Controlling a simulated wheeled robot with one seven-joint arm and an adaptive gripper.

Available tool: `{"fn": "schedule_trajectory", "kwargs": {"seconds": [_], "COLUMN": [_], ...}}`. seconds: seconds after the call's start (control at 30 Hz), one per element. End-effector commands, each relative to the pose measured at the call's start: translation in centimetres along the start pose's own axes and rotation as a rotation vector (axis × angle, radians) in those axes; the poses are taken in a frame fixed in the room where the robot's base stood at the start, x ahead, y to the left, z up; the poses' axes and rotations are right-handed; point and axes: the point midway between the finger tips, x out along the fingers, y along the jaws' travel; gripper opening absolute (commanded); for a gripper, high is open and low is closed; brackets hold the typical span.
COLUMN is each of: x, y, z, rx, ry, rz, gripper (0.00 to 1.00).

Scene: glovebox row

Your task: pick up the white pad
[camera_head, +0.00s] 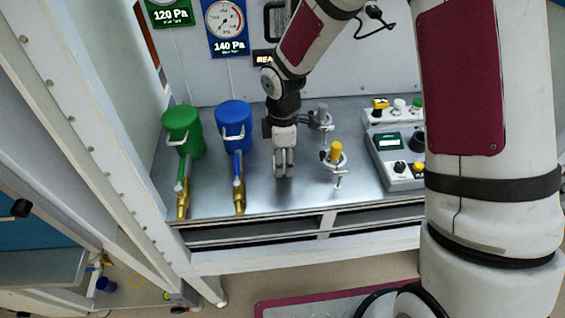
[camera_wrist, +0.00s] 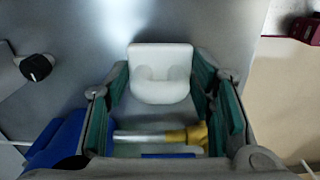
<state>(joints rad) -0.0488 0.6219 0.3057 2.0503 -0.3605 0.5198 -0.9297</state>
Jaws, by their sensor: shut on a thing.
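The white pad (camera_wrist: 160,60) shows in the wrist view as a pale block with a rounded notch in its lower part. It sits between the fingertips of my gripper (camera_wrist: 160,78), whose green-lined fingers close on it from both sides. In the head view my gripper (camera_head: 284,172) points down, low over the metal bench, between the blue canister and the yellow-topped clamp. I cannot make out the pad there, nor tell whether it touches the bench.
A blue canister (camera_head: 234,117) and a green canister (camera_head: 182,122) with brass-ended pipes stand left of my gripper. A yellow-topped clamp (camera_head: 336,152) stands close right, with a control box (camera_head: 396,160) beyond. Bare metal bench (camera_head: 310,195) lies in front.

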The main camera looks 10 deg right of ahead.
Motion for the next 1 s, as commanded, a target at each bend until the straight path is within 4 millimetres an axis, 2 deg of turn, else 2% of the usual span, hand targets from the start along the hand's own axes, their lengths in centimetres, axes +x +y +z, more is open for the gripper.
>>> {"fn": "schedule_trajectory", "kwargs": {"seconds": [0.07, 0.5, 0.6, 0.8, 1.0], "x": [-1.0, -1.8, -2.0, -2.2, -2.3], "y": [-0.3, -11.1, -13.1, -15.3, -16.1], "z": [0.0, 0.5, 0.5, 0.6, 0.6], "rx": [-0.001, -0.004, -0.005, -0.002, -0.001], "ry": [-0.001, -0.002, -0.001, 0.0, 0.0], "rz": [0.001, 0.0, 0.0, 0.001, 0.0], "gripper": [0.26, 0.26, 0.26, 0.26, 0.26]}}
